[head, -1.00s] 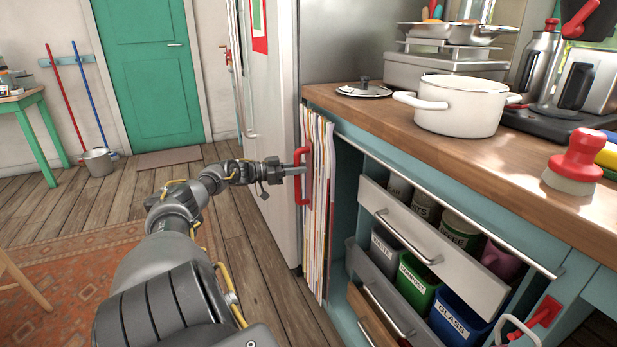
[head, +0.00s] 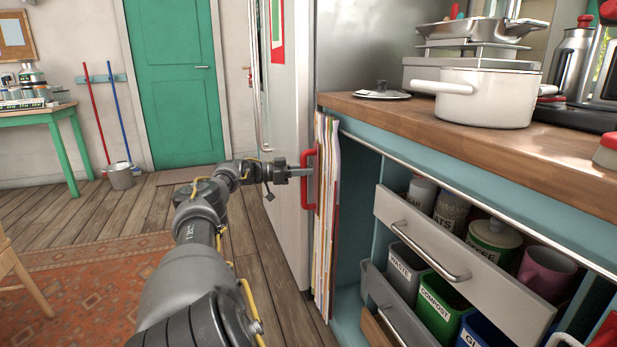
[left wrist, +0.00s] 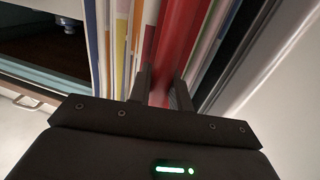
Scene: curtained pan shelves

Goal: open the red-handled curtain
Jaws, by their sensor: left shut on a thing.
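The striped curtain (head: 324,215) hangs bunched in narrow folds at the left end of the counter's opening. Its red handle (head: 308,182) faces the fridge side. My left gripper (head: 303,172) reaches in from the left and is shut on the red handle. In the left wrist view the fingers (left wrist: 160,85) sit on either side of the red handle (left wrist: 176,40), with the striped folds (left wrist: 122,40) beside it. The opening to the right of the curtain is uncovered and shows drawers and bins. My right gripper is not in view.
A pulled-out drawer (head: 440,250) holds jars and a mug, with labelled bins below. The fridge (head: 290,120) stands close left of the curtain.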

